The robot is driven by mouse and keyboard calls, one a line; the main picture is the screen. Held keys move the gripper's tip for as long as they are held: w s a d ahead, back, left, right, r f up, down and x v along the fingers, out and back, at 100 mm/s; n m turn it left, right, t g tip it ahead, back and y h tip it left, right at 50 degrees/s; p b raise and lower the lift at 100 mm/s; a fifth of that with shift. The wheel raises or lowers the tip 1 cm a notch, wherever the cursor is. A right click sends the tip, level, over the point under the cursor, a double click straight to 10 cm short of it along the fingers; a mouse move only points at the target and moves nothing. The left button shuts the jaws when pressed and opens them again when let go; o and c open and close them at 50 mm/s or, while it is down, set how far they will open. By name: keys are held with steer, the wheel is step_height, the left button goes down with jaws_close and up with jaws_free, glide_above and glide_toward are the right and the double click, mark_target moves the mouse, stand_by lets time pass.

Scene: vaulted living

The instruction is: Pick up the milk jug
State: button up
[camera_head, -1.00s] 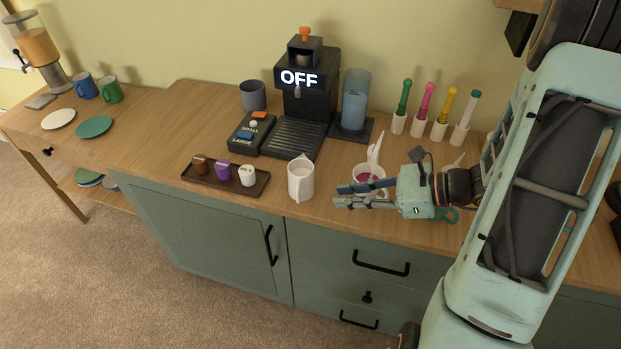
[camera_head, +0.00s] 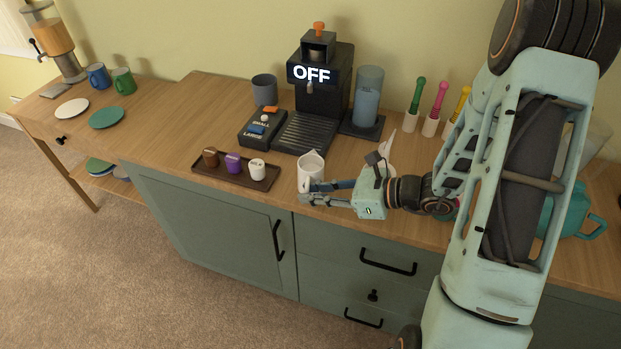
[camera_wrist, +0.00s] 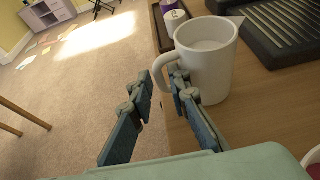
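The milk jug (camera_head: 311,168) is white and stands upright near the counter's front edge, in front of the coffee machine. In the wrist view the milk jug (camera_wrist: 208,62) shows a pale inside, a spout at the right and its handle at the left, towards my fingers. My gripper (camera_head: 308,193) is at the jug's front side in the head view. In the wrist view my gripper (camera_wrist: 161,88) is open, with a gap between its fingers. The handle's outer curve appears at or between the fingertips; I cannot tell whether they touch it.
A dark tray (camera_head: 263,183) with pods lies left of the jug. The coffee machine (camera_head: 320,100), reading OFF, stands behind. A white cup (camera_head: 388,160) is partly hidden behind my gripper. A teal teapot (camera_head: 572,212) is at the right. The counter front drops to carpet.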

steer(key=shift+c, duration=0.5)
jaws_close()
steer(key=shift+r, duration=0.15)
steer(key=shift+r, duration=0.5)
steer(key=s+d+r+b, duration=0.5)
steer(key=s+r+b, duration=0.1)
steer(key=s+r, duration=0.5)
steer(key=shift+s+r, duration=0.35)
steer(key=shift+s, duration=0.65)
